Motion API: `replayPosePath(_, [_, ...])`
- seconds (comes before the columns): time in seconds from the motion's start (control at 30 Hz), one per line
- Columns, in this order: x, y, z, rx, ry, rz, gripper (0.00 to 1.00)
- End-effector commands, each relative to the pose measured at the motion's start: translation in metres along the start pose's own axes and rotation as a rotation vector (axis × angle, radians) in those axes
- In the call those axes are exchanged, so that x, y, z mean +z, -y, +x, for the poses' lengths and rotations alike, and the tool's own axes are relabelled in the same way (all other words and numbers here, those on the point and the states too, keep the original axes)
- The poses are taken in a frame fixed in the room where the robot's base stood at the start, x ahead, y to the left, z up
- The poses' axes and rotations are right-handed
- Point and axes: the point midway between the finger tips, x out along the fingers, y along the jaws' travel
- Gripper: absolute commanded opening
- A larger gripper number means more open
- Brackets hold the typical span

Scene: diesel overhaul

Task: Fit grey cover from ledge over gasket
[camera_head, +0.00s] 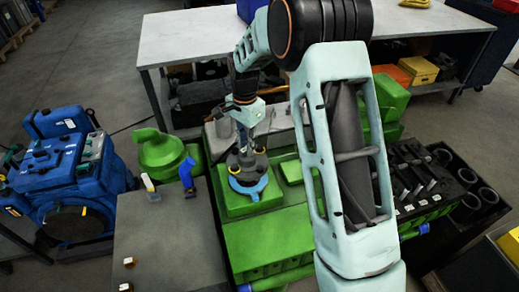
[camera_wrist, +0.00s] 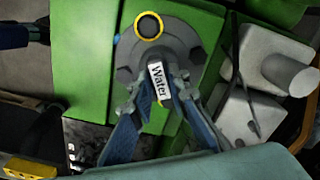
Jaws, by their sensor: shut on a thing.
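The grey cover (camera_head: 241,168) is in my gripper (camera_head: 246,150), above the blue gasket (camera_head: 249,190) on the green engine block. In the wrist view the cover (camera_wrist: 185,38) has a round flange, a port with a yellow ring and a white "Water" tag. My gripper's fingers (camera_wrist: 161,98) close on its narrow part beside the tag. In the head view, the gasket's blue edge shows in front of and below the cover. I cannot tell whether the two touch. A small blue bit (camera_wrist: 117,39) shows at the flange's left edge in the wrist view; most of the gasket is hidden there.
A light-grey ledge (camera_head: 281,118) lies behind the block. A blue-handled tool (camera_head: 189,178) and a white-and-yellow item (camera_head: 150,187) are on the grey bench (camera_head: 165,245) at left. A green round part (camera_head: 160,152) stands beyond them. A blue engine (camera_head: 65,175) is farther left.

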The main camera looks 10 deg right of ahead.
Motion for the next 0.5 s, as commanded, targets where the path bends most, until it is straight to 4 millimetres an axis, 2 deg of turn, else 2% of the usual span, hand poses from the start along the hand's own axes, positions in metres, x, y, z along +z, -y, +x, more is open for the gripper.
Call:
replayPosePath(0.03, [0.001,0.005,-0.005,-0.001,-0.002,-0.005,0.00])
replayPosePath(0.23, [0.001,0.012,-0.003,0.001,-0.005,-0.011,0.00])
replayPosePath(0.5, [0.001,0.011,0.019,0.002,-0.004,-0.010,0.00])
